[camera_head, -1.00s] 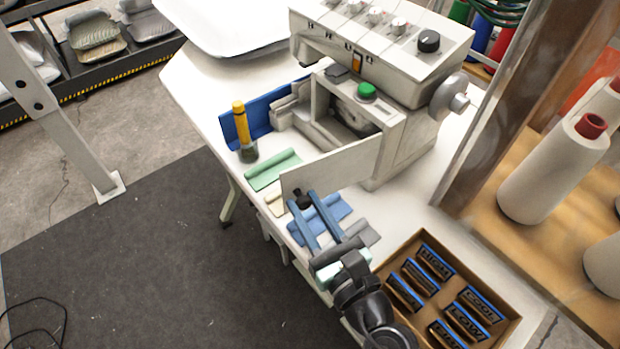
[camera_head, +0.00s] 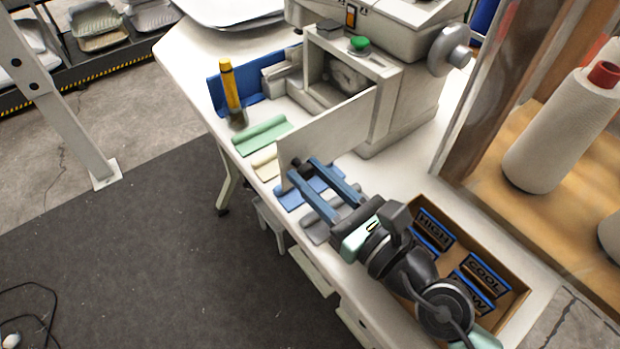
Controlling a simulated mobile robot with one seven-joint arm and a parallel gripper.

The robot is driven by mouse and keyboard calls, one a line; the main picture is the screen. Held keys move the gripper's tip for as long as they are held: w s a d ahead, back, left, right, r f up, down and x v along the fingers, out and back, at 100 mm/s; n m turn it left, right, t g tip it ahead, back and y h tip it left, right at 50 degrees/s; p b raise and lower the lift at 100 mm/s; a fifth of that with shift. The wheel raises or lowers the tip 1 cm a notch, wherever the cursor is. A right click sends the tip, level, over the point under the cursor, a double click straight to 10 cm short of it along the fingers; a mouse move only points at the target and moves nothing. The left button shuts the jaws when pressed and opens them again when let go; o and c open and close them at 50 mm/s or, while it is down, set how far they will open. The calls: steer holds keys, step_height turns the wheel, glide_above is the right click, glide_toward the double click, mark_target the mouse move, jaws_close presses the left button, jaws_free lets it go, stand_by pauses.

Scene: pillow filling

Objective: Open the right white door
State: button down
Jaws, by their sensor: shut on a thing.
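The right white door (camera_head: 335,133) is a flat panel hinged on the pale machine (camera_head: 398,100). It stands swung out over the table, leaving the machine's compartment (camera_head: 345,78) exposed. My gripper (camera_head: 303,166) has two blue fingers at the door's free lower left end, shut on what looks like its small dark handle. The fingers partly hide the handle. My arm reaches in from the lower right.
A blue panel (camera_head: 218,98) and a yellow-handled tool (camera_head: 228,85) stand left of the compartment. Coloured folded cloths, including a green one (camera_head: 262,135), lie on the white table (camera_head: 190,75). A cardboard box (camera_head: 515,300) with labelled blocks sits under my arm; thread cones stand right.

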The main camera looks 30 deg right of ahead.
steer(key=shift+s, duration=0.1)
stand_by(0.3)
steer(key=c, duration=0.6)
jaws_free()
steer(key=shift+s+d+f+b, duration=0.15)
steer(key=shift+s+d+b, duration=0.05)
steer(key=shift+s+b, duration=0.25)
steer(key=s+d+b, duration=0.1)
steer(key=s+b, duration=0.3)
steer(key=s, duration=0.8)
